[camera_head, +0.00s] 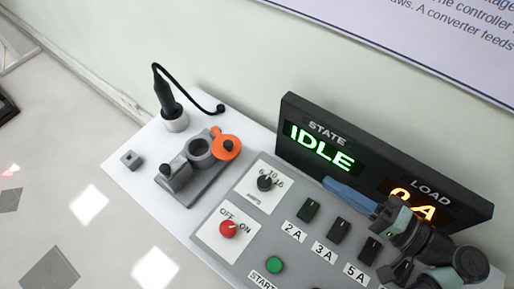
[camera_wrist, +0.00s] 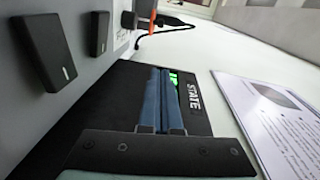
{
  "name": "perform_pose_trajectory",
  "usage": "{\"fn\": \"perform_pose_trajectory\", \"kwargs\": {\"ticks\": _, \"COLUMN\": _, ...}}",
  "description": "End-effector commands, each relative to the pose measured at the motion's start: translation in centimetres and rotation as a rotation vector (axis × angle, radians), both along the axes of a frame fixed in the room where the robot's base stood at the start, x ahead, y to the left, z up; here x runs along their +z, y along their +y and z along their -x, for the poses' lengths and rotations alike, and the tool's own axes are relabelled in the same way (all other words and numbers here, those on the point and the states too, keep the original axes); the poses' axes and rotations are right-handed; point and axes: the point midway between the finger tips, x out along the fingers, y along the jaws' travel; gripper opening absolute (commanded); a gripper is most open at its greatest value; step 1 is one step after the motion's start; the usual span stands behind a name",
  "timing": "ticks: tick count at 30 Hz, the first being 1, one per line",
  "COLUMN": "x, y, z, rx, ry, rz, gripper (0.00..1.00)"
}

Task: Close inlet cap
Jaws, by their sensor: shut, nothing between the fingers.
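The orange cap (camera_head: 229,153) with a dark knob in its middle sits at the right of the round grey inlet (camera_head: 198,151). The inlet's opening is uncovered, and a small orange piece shows at its upper right edge. A bit of orange also shows at the top of the wrist view (camera_wrist: 128,20). My gripper (camera_head: 326,181) is in front of the display panel, to the right of the cap and well apart from it. Its blue fingers (camera_wrist: 164,70) are together and empty in the wrist view. The cap's hinge is too small to make out.
The dark display (camera_head: 384,172) reads IDLE and stands along the wall. A black plug (camera_head: 164,92) with a cable stands upright behind the inlet. A grey block with a black knob (camera_head: 175,172) adjoins the inlet. A red knob (camera_head: 228,229) and several black switches are in front.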

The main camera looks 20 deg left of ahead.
Motion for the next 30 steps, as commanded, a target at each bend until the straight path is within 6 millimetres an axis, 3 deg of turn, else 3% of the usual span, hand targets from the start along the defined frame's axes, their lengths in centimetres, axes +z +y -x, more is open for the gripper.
{"fn": "perform_pose_trajectory", "kwargs": {"ticks": 5, "x": -0.4, "y": 1.7, "z": -0.5, "rx": 0.004, "ry": 0.0, "rz": 0.0, "gripper": 0.0}}
{"fn": "perform_pose_trajectory", "kwargs": {"ticks": 25, "x": -1.5, "y": 15.0, "z": -6.0, "rx": 0.003, "ry": 0.0, "rz": 0.0, "gripper": 0.0}}
{"fn": "perform_pose_trajectory", "kwargs": {"ticks": 30, "x": -1.6, "y": 17.2, "z": -4.8, "rx": 0.001, "ry": 0.003, "rz": 0.0, "gripper": 0.0}}
